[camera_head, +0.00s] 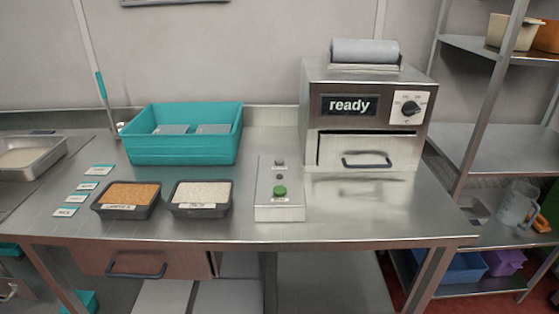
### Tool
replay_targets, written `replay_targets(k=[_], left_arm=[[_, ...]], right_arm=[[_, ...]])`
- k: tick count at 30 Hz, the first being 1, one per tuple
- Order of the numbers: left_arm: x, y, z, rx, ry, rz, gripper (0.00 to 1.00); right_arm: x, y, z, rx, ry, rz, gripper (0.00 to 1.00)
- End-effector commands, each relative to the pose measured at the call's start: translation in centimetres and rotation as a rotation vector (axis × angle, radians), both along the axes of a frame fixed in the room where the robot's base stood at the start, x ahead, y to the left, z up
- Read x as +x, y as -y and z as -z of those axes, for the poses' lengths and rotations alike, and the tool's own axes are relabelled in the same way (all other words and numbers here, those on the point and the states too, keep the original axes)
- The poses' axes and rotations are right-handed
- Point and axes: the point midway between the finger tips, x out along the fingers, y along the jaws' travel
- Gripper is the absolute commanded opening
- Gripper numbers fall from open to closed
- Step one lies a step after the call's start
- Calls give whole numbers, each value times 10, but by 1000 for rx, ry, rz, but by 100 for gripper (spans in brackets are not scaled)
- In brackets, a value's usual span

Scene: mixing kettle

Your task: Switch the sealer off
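The sealer (312,133) is a steel box at the right of the steel table, with a grey roll (365,51) on top. Its dark display (349,105) reads "ready". A black rotary knob (410,108) sits on a white plate at the right of its front; the small marks around it are too small to read. A drawer (345,150) with a dark handle is below the display and looks shut. Neither of my grippers is in view.
A control box (279,211) with a green button (280,192) and a grey one stands left of the sealer. A teal bin (184,151), a tray of orange grains (128,212) and a tray of white grains (202,211) are further left. The table front before the sealer is clear.

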Motion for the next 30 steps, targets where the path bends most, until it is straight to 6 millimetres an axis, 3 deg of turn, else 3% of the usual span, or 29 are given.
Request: replay_targets(k=[1, 3, 30], left_arm=[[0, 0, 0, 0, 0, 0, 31], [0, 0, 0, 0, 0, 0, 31], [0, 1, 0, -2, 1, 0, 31]], right_arm=[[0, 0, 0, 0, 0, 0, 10], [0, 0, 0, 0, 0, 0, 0], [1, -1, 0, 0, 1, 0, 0]])
